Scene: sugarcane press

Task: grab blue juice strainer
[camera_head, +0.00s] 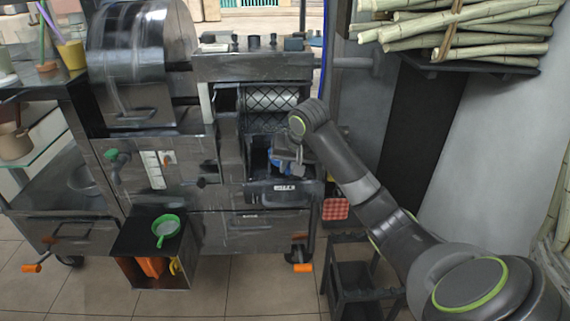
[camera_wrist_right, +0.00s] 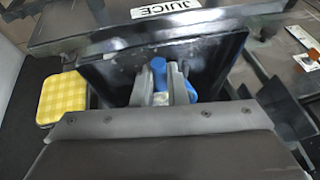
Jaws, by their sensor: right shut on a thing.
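The blue juice strainer (camera_head: 276,158) is mostly hidden in the head view, with only a bit of blue showing inside the press's juice compartment. In the right wrist view a blue handle-like part (camera_wrist_right: 159,66) stands between my fingers, with more blue beside it. My right gripper (camera_head: 287,161) reaches into the compartment from the right and is shut on the strainer. The grey fingers also show in the right wrist view (camera_wrist_right: 163,88). The strainer's bowl cannot be made out. My left gripper is not in view.
The steel press (camera_head: 262,224) stands ahead, its juice tray (camera_head: 285,192) in front of the strainer. A green strainer (camera_head: 165,229) lies on a low black stand at left. A black rack (camera_head: 352,268) and red checked item (camera_head: 335,209) are below my arm. Sugarcane (camera_head: 480,35) is stacked upper right.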

